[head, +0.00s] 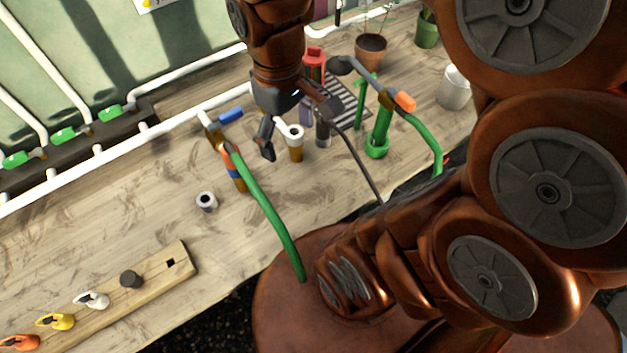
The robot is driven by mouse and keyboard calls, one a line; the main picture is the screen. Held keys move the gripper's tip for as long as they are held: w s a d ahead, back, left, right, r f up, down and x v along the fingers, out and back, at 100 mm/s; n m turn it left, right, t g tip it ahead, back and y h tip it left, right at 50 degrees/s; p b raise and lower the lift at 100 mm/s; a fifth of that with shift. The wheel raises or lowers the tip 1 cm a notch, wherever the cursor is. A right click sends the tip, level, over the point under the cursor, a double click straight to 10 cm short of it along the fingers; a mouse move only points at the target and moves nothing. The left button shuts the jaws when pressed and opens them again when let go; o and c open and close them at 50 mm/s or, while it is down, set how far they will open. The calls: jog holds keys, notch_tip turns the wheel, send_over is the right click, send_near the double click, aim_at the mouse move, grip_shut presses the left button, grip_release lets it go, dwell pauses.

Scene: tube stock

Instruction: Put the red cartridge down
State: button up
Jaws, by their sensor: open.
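A red cylinder (314,58), which looks like the red cartridge, stands upright just behind and to the right of my gripper. Its lower part is partly hidden by the gripper. My gripper (295,146) points down over the bench with its fingers apart. A white-topped amber cartridge (296,153) shows between the fingers in the picture; I cannot tell whether they touch it.
Green hoses with orange and blue fittings stand on both sides of the gripper. A small white cup (206,202) stands on the bench (120,225). A wooden rack (185,262) with coloured pieces lies front left. Pots (370,52) are behind. Clear bench lies left.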

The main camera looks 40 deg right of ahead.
jog(key=s+a+f+m, duration=0.1)
jog(key=s+f+m, duration=0.2)
jog(key=s, duration=0.6)
jog(key=shift+a+g, duration=0.2)
jog(key=shift+g, duration=0.1)
dwell(0.6)
